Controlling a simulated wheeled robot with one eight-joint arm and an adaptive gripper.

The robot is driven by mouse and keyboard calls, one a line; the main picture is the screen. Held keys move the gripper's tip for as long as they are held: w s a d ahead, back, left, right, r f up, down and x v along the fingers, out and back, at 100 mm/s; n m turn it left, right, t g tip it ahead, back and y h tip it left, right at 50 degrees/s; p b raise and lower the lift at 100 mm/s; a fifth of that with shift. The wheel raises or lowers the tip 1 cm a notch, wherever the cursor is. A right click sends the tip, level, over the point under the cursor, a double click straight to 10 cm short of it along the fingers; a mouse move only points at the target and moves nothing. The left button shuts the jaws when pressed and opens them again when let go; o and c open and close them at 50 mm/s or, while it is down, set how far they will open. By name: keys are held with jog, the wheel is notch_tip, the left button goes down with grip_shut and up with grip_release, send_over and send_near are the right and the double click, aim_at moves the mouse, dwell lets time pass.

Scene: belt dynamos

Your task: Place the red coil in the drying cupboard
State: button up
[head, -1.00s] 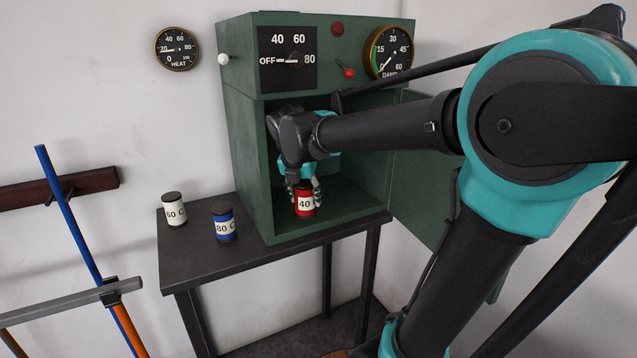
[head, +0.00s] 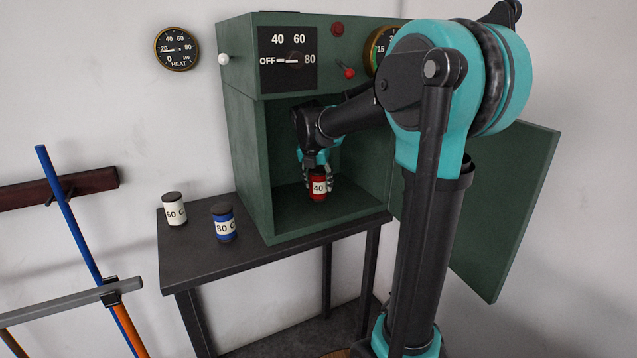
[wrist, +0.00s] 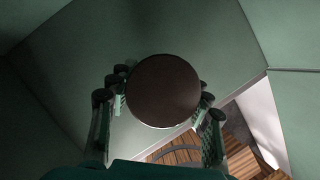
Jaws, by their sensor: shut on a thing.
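The red coil (head: 318,188), with a white label reading 40, is upright inside the open drying cupboard (head: 245,160). My gripper (head: 316,180) is shut on it from above, a finger on each side. In the wrist view the coil's dark round top (wrist: 163,91) sits between the fingers of my gripper (wrist: 160,105). The coil appears low, near the cupboard floor (head: 300,218); I cannot tell whether it touches. The cupboard's green door (head: 510,215) stands open to the right, partly behind my arm.
A white coil (head: 174,209) and a blue coil (head: 223,222) stand on the dark table (head: 190,262) left of the cupboard. A dial marked OFF, 40, 60, 80 (head: 287,60) and a red-tipped switch (head: 346,71) are on the cupboard's upper front. A heat gauge (head: 176,48) hangs on the wall.

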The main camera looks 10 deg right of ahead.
jog(key=shift+f, duration=0.6)
jog(key=o, duration=1.6)
jog(key=shift+c, duration=0.2)
jog(key=shift+r, duration=0.55)
jog(key=shift+s+a+r, duration=0.15)
jog(key=shift+s+r, duration=0.05)
jog(key=shift+r, duration=0.45)
jog(key=s+a, duration=0.1)
jog(key=s, duration=0.2)
jog(key=s+a, duration=0.2)
jog(key=s, duration=0.2)
jog(key=s+a, duration=0.2)
jog(key=s, duration=0.1)
jog(key=shift+s+a, duration=0.2)
jog(key=shift+s, duration=0.15)
